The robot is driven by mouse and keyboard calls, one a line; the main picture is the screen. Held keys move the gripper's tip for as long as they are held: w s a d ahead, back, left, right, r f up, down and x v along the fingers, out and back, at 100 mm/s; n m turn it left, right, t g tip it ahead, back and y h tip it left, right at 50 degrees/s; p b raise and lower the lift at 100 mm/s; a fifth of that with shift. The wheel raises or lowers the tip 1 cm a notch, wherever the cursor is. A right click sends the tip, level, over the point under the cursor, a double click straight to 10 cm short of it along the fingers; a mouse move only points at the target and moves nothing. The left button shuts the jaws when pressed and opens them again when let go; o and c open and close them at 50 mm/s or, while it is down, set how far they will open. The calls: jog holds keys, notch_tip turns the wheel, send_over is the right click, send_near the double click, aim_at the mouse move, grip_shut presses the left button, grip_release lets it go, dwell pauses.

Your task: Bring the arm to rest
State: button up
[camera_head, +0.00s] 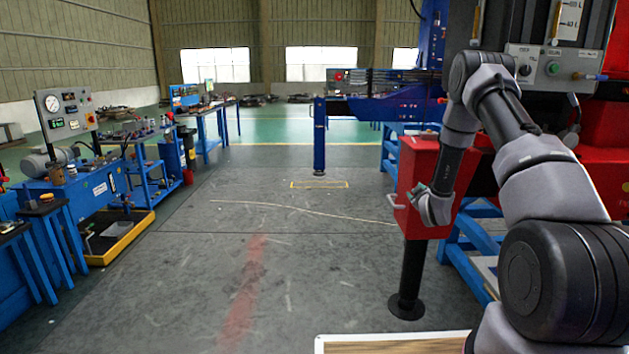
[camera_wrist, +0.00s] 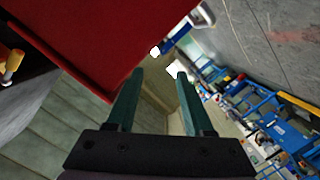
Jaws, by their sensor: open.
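My arm reaches forward on the right side of the head view, bent at the elbow with the forearm hanging down. My gripper (camera_head: 420,190) is at its lower end, in front of the red box on a black post (camera_head: 418,160). In the wrist view, the two dark green fingers of my gripper (camera_wrist: 160,75) are apart, with nothing between them. A red surface (camera_wrist: 85,35) fills the upper left of that view, close to the left finger. I cannot tell whether the gripper touches the box.
A red and blue machine with a control panel (camera_head: 555,65) stands behind my arm. A blue post (camera_head: 319,135) stands ahead. Blue workbenches (camera_head: 90,185) and a yellow-edged tray (camera_head: 118,240) line the left. The grey floor (camera_head: 270,240) between is clear.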

notch_tip(320, 180, up, 16)
jog(key=s+a+m+g, duration=0.1)
jog(key=s+m+g, duration=0.1)
jog(key=s+m, duration=0.15)
jog(key=s+a+r+m+g, duration=0.2)
jog(key=s+a+r+m, duration=0.1)
jog(key=s+r, duration=0.7)
jog(key=s+a+r+m+g+y, duration=0.1)
jog(key=s+a+r, duration=0.1)
jog(key=s, duration=0.9)
jog(key=s+a+r+m+g+y, duration=0.1)
jog(key=s+a+r+m+g, duration=0.1)
jog(key=s, duration=1)
jog(key=s+a+r+m+g+y, duration=0.1)
jog(key=s+a+r+m+g, duration=0.1)
jog(key=s, duration=0.9)
jog(key=shift+s+a+r, duration=0.35)
jog(key=shift+a+r, duration=0.5)
jog(key=shift+a, duration=0.2)
